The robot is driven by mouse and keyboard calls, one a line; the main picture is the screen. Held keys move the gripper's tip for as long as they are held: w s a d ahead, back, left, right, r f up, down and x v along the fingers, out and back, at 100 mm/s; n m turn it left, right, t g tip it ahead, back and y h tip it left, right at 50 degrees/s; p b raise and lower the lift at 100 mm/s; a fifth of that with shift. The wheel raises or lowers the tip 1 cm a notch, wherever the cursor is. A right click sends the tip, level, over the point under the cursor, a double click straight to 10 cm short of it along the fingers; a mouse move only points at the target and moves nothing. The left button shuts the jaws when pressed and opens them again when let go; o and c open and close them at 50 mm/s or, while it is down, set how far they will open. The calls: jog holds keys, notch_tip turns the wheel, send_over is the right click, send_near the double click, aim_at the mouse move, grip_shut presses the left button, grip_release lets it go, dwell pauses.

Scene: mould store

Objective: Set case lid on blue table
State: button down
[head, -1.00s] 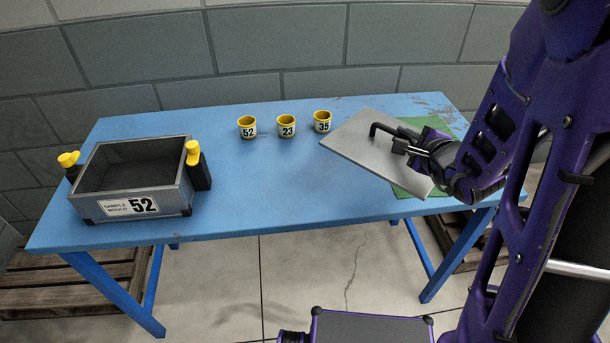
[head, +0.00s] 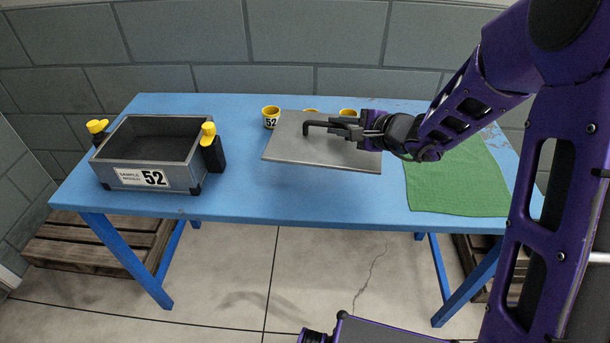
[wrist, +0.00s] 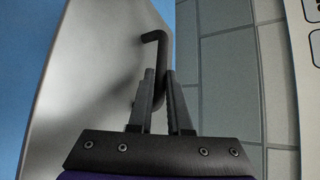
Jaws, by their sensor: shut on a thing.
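The case lid (head: 300,148) is a flat grey metal plate with a dark bent handle (head: 318,126). It is held above the middle of the blue table (head: 240,196), apart from the top, and partly hides the yellow cups behind it. My gripper (head: 338,130) is shut on the handle. In the wrist view the fingers (wrist: 160,98) close around the dark handle (wrist: 156,45), with the lid's grey face (wrist: 95,75) to the left.
Several yellow items are on the table: a cup marked 52 (head: 270,117) and others behind the lid, plus yellow-topped black clamps (head: 212,150) beside the case. A green cloth (head: 455,180) lies at the right. The table's front middle is clear.

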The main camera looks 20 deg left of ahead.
aim_at(315, 124)
jog(key=shift+n+g+y, duration=0.5)
jog(key=shift+n+g, duration=0.2)
jog(key=a, duration=0.4)
jog(key=shift+s+a, duration=0.25)
jog(key=shift+s, duration=0.05)
jog(key=f, duration=0.3)
jog(key=f+b, duration=0.1)
jog(key=f, duration=0.1)
jog(key=shift+s+a+f, duration=0.15)
jog(key=shift+a, duration=0.2)
jog(key=shift+f+b, duration=0.35)
jog(key=shift+f, duration=1.9)
jog(key=shift+f, duration=0.1)
jog(key=c, duration=1.3)
grip_release()
jog(key=shift+d+f, duration=0.1)
jog(key=shift+f, duration=0.05)
jog(key=o, duration=0.5)
jog(key=shift+c, duration=0.2)
